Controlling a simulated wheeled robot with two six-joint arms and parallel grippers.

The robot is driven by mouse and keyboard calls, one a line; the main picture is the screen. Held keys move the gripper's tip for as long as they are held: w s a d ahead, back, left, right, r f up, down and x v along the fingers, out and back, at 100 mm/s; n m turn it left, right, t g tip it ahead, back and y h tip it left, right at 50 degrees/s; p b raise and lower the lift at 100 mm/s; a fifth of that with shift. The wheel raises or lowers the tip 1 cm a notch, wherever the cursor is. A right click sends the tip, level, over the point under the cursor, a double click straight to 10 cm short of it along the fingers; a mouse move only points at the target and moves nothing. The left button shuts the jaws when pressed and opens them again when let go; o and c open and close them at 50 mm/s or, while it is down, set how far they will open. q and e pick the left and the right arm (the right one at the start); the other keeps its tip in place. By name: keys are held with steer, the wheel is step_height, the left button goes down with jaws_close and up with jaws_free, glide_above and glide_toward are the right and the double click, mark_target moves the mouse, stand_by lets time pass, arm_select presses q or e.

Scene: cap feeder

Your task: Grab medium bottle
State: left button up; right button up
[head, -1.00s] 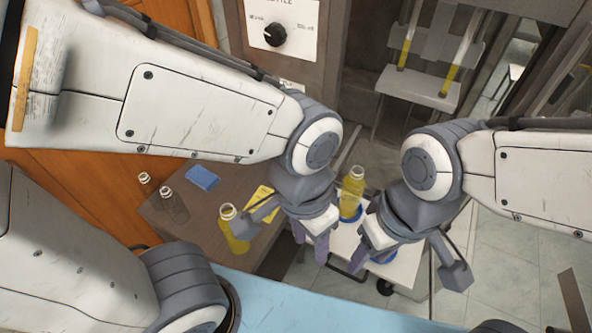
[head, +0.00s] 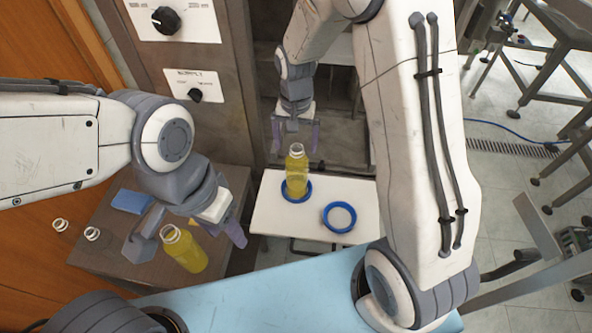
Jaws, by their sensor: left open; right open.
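A yellow bottle (head: 296,176) with an open clear neck stands upright in a blue ring on a white stand. A second yellow bottle (head: 186,252) stands on the brown table at the left. I cannot tell which one is the medium bottle. My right gripper (head: 295,137) is open, its purple fingers pointing down, just beyond the top of the bottle on the stand; nothing is between them. My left gripper (head: 222,222) is open and empty, over the brown table's right side, just right of the second bottle's neck.
An empty blue ring (head: 340,217) lies on the white stand (head: 263,212). A grey cabinet with knobs (head: 166,20) stands behind. A pale blue surface (head: 260,298) is in front.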

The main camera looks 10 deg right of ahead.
mark_target(297, 148)
steer(key=f, duration=0.5)
steer(key=shift+w+d+f+p, duration=0.15)
steer(key=shift+d+f+p, duration=0.1)
steer(key=shift+p, duration=0.1)
step_height(297, 148, down, 5)
steer(key=shift+r+p, duration=0.1)
steer(key=shift+p, duration=0.8)
steer(key=shift+w+f, duration=0.1)
steer(key=shift+f, duration=0.15)
jaws_close()
